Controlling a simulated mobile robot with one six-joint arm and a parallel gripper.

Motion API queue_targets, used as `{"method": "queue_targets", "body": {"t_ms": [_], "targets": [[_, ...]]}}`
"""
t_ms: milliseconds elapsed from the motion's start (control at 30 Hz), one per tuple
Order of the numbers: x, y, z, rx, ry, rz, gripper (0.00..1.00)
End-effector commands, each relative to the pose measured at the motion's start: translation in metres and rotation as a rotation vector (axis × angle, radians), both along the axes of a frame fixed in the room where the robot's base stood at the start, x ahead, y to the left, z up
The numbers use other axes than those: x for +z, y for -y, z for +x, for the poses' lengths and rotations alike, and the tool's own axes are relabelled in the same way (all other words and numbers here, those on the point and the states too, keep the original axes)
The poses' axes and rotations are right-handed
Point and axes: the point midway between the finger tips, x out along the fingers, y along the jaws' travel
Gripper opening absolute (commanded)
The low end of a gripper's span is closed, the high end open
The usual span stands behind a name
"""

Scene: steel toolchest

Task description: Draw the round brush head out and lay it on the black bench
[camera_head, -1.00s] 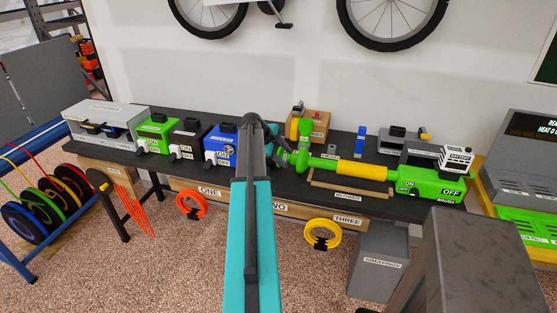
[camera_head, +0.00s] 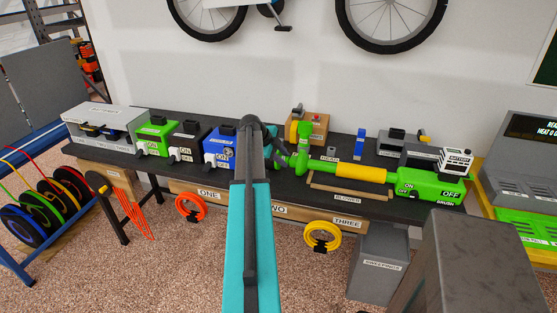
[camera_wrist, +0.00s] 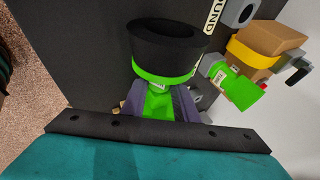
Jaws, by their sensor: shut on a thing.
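The round brush head (camera_wrist: 168,42), a wide black disc with a green band and green neck, shows in the wrist view. My gripper (camera_wrist: 160,103) is shut on its green neck, with a dark finger on each side. The head is over or against the dark bench top; I cannot tell the gap. The green and yellow brush tool (camera_head: 361,172) lies along the black bench (camera_head: 240,185) in the head view. In the head view my arm hides most of my gripper.
Green, black and blue switch boxes (camera_head: 220,146) stand left of my arm. A wooden box (camera_head: 310,128) with a red button stands behind the tool. Grey blocks and a blue piece (camera_head: 360,143) are at the back right. A grey bin (camera_head: 380,262) stands below.

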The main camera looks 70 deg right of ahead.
Motion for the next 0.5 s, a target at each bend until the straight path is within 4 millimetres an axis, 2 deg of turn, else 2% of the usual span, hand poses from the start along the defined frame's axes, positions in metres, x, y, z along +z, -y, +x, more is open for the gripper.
{"method": "queue_targets", "body": {"t_ms": [500], "targets": [[-0.0015, -0.0006, 0.0069, 0.002, 0.002, 0.001, 0.00]]}}
